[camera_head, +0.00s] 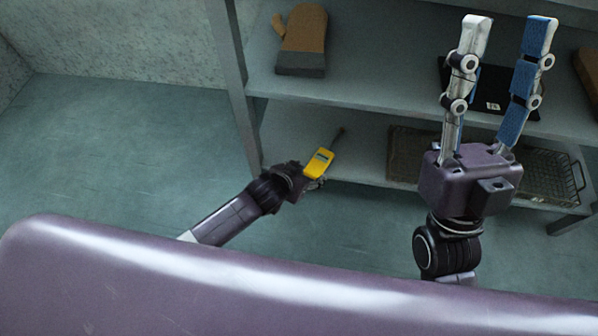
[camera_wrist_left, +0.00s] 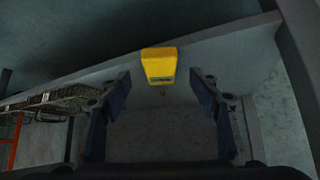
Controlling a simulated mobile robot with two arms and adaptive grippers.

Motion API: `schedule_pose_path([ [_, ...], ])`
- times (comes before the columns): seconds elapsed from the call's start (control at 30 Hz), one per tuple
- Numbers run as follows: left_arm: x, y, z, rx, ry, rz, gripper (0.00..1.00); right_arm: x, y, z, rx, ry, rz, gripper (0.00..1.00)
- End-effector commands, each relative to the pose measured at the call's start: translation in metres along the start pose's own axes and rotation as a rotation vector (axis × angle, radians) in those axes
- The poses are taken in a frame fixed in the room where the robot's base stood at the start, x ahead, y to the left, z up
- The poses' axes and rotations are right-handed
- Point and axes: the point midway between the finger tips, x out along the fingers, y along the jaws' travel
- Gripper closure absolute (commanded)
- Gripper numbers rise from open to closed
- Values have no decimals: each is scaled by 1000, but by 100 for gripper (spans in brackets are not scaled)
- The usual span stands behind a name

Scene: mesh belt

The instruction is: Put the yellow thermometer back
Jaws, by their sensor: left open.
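The yellow thermometer (camera_head: 318,164), with a small display and a thin dark probe pointing up and right, is at the front edge of the lower shelf (camera_head: 350,150). I cannot tell whether it rests on the shelf. My left gripper (camera_head: 314,180) is right beside it, partly hidden behind it. In the left wrist view the thermometer (camera_wrist_left: 158,66) shows between and beyond the two open, dark fingers (camera_wrist_left: 158,95), with a gap on both sides. My right gripper (camera_head: 507,30) is raised in front of the shelves, its two long fingers apart and empty.
A tan and dark mitt (camera_head: 303,40) lies on the upper shelf (camera_head: 360,70). A dark flat item (camera_head: 490,88) lies behind my right fingers. A mesh belt or tray (camera_head: 545,172) lies on the lower shelf at right. A shelf post (camera_head: 232,70) stands left; floor left of it is clear.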

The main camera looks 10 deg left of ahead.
Motion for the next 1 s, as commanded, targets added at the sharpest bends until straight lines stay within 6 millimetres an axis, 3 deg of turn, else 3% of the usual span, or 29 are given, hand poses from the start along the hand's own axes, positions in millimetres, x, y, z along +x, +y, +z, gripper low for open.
schedule_pose_path([
  [0.27, -26, 0, -2, 0, 1, 0, 43, -3, 6, 62, -16, -288, 8, 60],
  [0.6, -56, 0, -1, 0, 1, 0, 43, -34, 15, 128, -31, -631, 23, 60],
  [0.8, -68, -1, -1, 0, 1, -1, 43, -55, 20, 151, -38, -771, 30, 60],
  [1.0, -73, 0, -1, 0, 2, 0, 43, -66, 21, 160, -39, -829, 33, 60],
])
